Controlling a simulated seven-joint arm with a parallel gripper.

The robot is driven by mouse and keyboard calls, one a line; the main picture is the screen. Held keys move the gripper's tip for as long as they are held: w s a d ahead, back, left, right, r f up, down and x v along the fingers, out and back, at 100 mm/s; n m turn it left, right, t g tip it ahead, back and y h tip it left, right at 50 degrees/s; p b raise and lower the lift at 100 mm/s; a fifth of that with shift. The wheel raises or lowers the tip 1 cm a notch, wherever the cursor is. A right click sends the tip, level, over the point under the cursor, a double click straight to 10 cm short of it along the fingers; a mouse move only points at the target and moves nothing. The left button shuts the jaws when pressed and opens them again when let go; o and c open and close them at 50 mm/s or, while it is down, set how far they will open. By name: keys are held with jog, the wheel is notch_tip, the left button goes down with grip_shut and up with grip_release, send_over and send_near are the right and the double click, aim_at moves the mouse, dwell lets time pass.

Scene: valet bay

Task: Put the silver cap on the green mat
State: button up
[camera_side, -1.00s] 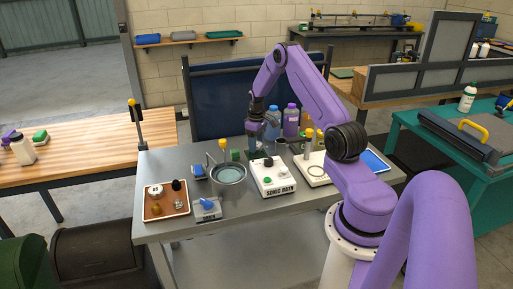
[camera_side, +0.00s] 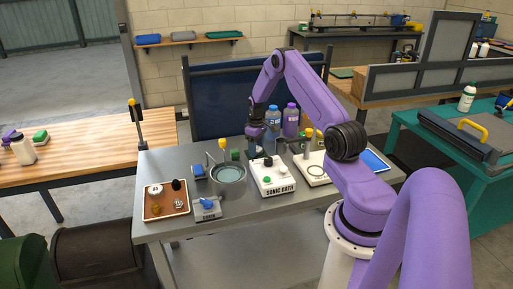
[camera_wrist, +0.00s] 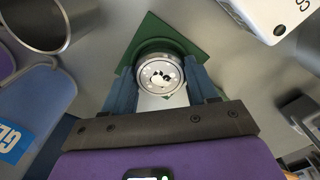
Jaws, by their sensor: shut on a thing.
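The silver cap (camera_wrist: 160,75) is a round metal piece with a patterned black and white face, seen in the wrist view. My gripper (camera_wrist: 161,84) is shut on it, with one blue finger on each side. The green mat (camera_wrist: 186,36) lies behind and below the cap, partly covered by it and the fingers. I cannot tell whether the cap touches the mat. In the side view my gripper (camera_side: 254,149) points down at the back of the grey bench, behind the sonic bath. The cap is not clearly visible there.
The white sonic bath (camera_side: 272,180) stands in front of my gripper. A blue-capped bottle (camera_side: 272,128) and a purple bottle (camera_side: 291,121) stand close on the right. A round basin (camera_side: 229,174) and a brown tray (camera_side: 166,212) with small parts are to the left.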

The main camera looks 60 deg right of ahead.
jog(key=o, duration=1)
jog(key=shift+s+a+f, duration=0.1)
jog(key=shift+f, duration=0.5)
jog(key=shift+o, duration=0.2)
jog(key=shift+a, duration=0.2)
notch_tip(320, 180, up, 13)
jog(key=s+a+r+n, duration=0.1)
jog(key=a+r+n, duration=0.3)
jog(key=a, duration=1.1)
jog(key=s+a+r+n, duration=0.1)
jog(key=a+r, duration=0.4)
jog(key=a, duration=0.9)
jog(key=s+a+r+n, duration=0.3)
jog(key=s+a+n, duration=0.1)
jog(key=s+a, duration=0.7)
jog(key=s+n, duration=0.3)
jog(key=s, duration=1.3)
jog(key=shift+a+f+n, duration=0.2)
jog(key=shift+f+n, duration=0.1)
jog(key=shift+f, duration=0.05)
